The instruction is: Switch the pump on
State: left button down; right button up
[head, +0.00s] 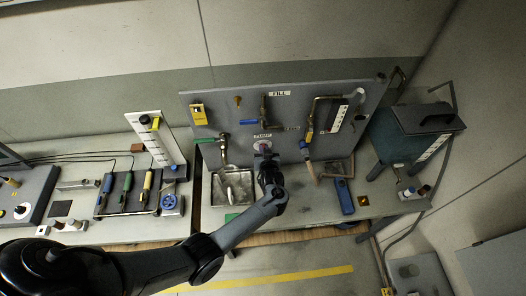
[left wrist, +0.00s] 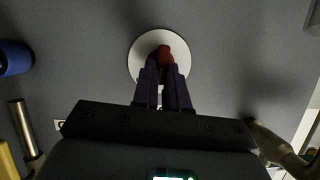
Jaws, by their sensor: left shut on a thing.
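The pump switch shows in the left wrist view as a red knob (left wrist: 165,53) on a round white plate (left wrist: 143,48), set on the grey panel. My right gripper is in neither view.
The upright grey panel (head: 230,112) carries valves and pipes on both sides of the switch, including a blue-handled valve (head: 305,150). A metal basin (head: 218,190) stands left of my gripper. A blue object (head: 344,196) lies on the bench to the right.

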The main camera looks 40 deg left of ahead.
pick_arm(q)
jog(key=shift+w+d+f+m+g+y+b, duration=0.1)
jog(key=shift+m+g+y+b, duration=0.3)
jog(key=shift+m+b, duration=0.55)
jog(key=shift+w+d+f+m+g+y+b, duration=0.15)
jog(key=shift+m+g+y+b, duration=0.3)
jog(key=shift+m+b, duration=0.45)
jog(key=shift+w+d+m+g+y+b, duration=0.1)
jog(key=shift+m+g+y+b, duration=0.15)
jog(key=shift+m+y+b, duration=0.5)
jog(key=c, duration=1.2)
grip_release()
jog(key=shift+o, duration=0.2)
jog(key=shift+r, duration=0.15)
